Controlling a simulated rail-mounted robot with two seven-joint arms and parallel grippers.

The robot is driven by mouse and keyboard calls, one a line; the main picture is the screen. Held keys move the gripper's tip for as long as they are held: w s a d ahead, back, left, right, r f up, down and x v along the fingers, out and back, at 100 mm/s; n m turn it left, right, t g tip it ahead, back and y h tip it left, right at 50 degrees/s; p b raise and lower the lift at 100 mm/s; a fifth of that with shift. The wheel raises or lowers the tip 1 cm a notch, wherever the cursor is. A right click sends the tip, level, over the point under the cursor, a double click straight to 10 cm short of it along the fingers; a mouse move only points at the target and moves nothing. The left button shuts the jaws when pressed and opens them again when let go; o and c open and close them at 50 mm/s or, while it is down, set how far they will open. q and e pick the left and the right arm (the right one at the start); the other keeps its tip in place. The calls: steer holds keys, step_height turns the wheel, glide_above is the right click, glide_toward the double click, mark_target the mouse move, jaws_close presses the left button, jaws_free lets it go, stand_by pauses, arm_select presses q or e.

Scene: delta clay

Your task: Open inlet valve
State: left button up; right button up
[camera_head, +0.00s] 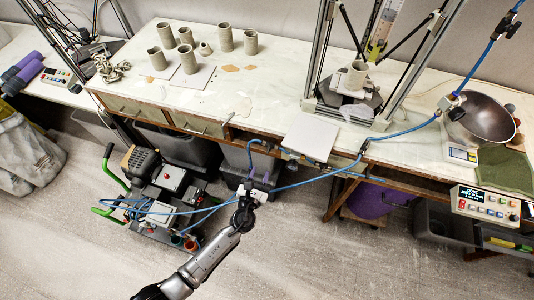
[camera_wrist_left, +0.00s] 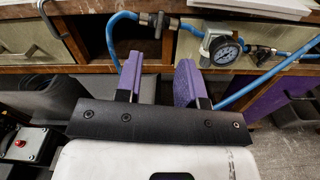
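Blue air line runs along the bench front, with a round pressure gauge (camera_wrist_left: 224,50) in the left wrist view. A metal fitting (camera_wrist_left: 160,22) sits in the line left of the gauge, and another (camera_wrist_left: 262,53) to its right. I cannot tell for sure which is the inlet valve. My left gripper (camera_wrist_left: 157,78), with purple finger pads, is open and empty, below the fittings and apart from them. In the head view my left gripper (camera_head: 256,180) is in front of the bench's front edge, under the blue line. My right gripper is not in view.
The bench (camera_head: 275,85) carries clay cups (camera_head: 225,37), a framed printer and a metal bowl (camera_head: 482,118). A compressor cart (camera_head: 165,190) with green handles and blue hoses stands left of my left arm. A control box (camera_head: 487,203) hangs at the right. Floor at lower right is clear.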

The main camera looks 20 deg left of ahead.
arm_select(q)
steer(key=w+b, duration=0.1)
steer(key=w, duration=0.7)
steer(key=shift+w+a, duration=0.3)
steer(key=shift+a, duration=0.05)
jaws_close()
